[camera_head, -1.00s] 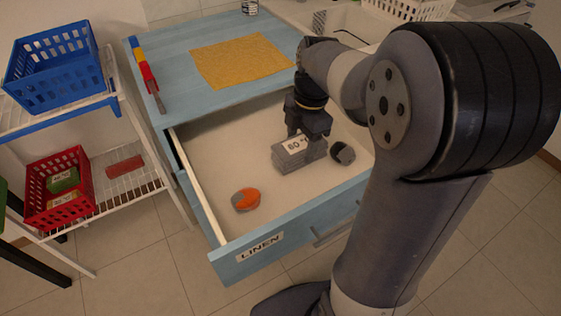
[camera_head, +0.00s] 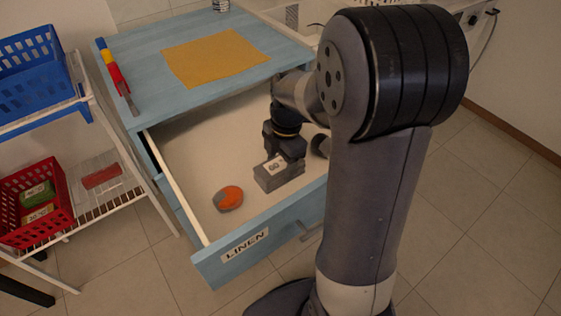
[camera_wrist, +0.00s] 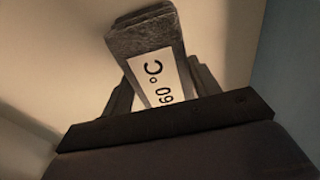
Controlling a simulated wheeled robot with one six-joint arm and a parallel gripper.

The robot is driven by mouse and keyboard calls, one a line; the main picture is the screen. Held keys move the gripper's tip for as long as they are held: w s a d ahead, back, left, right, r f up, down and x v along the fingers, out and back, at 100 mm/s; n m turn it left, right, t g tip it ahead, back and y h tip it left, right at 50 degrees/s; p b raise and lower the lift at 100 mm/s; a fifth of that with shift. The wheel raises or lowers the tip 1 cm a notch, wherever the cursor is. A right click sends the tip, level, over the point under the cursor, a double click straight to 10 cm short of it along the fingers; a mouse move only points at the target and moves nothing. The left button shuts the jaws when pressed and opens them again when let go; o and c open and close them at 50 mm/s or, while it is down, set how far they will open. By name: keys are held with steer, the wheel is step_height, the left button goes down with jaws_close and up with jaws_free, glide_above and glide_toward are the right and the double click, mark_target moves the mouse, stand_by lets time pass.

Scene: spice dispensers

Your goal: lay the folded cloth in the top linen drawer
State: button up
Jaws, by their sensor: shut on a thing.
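The folded cloth (camera_head: 278,177) is a grey block with a white "60 °C" label. My gripper (camera_head: 284,155) is shut on it from above. In the wrist view the cloth (camera_wrist: 143,38) sits between the two fingers (camera_wrist: 160,92), its label facing the camera. The top linen drawer (camera_head: 195,150) is pulled open, with a pale floor and a blue front labelled "LINEN". The cloth is inside the drawer's outline, low near the front panel. I cannot tell whether it touches the floor.
In the drawer, an orange and grey round item (camera_head: 228,198) lies left of the cloth and a dark round item (camera_head: 320,146) lies right, partly hidden by my arm. A yellow cloth (camera_head: 215,57) lies on the cabinet top. A rack with blue (camera_head: 35,75) and red baskets (camera_head: 35,205) stands left.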

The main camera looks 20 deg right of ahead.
steer(key=o, duration=1)
steer(key=shift+f, duration=0.1)
steer(key=shift+o, duration=0.2)
step_height(320, 180, up, 12)
steer(key=d+p, duration=0.1)
steer(key=p, duration=0.1)
steer(key=shift+w+d+p, duration=0.2)
steer(key=shift+p, duration=0.1)
